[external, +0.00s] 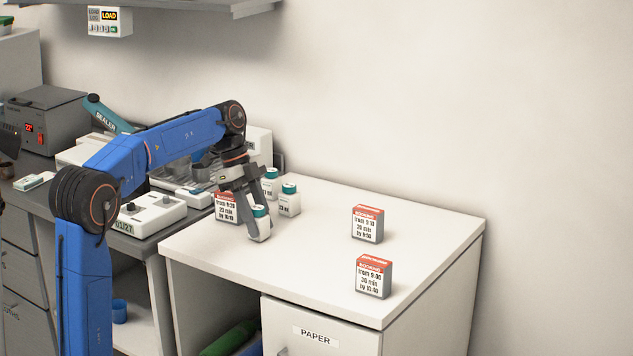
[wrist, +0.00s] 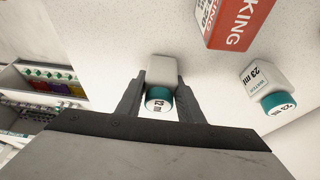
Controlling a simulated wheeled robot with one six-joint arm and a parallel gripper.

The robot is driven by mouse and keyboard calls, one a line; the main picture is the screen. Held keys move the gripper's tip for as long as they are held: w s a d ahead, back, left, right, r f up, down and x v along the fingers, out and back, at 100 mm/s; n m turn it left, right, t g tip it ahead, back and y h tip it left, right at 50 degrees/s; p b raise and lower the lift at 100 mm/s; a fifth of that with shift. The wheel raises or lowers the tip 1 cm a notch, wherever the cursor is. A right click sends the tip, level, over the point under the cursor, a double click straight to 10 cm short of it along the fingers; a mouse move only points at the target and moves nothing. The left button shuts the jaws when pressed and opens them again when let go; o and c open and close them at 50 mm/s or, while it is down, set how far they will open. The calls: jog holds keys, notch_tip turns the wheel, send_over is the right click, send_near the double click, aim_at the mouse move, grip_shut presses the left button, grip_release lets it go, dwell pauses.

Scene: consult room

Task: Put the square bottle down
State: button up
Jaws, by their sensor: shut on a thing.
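My gripper (external: 258,231) is shut on a white square bottle (external: 260,224) with a teal cap, over the left part of the white worktop (external: 320,250). In the wrist view the held bottle (wrist: 162,70) sits between the two fingers (wrist: 160,90), its cap towards the camera. Its base is at or close to the worktop; I cannot tell whether it touches. Two similar teal-capped bottles stand behind it, one nearer (external: 289,204) and one farther back (external: 270,188). One such bottle (wrist: 262,84) shows at the right in the wrist view.
A red-and-white box (external: 226,208) stands just left of my gripper. Two more boxes stand at the right, one farther back (external: 367,224) and one near the front edge (external: 373,278). The worktop between is clear. A white device (external: 150,214) sits on the left bench.

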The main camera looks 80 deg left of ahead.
jog(key=shift+f, duration=0.1)
jog(key=o, duration=1)
jog(key=v, duration=1.2)
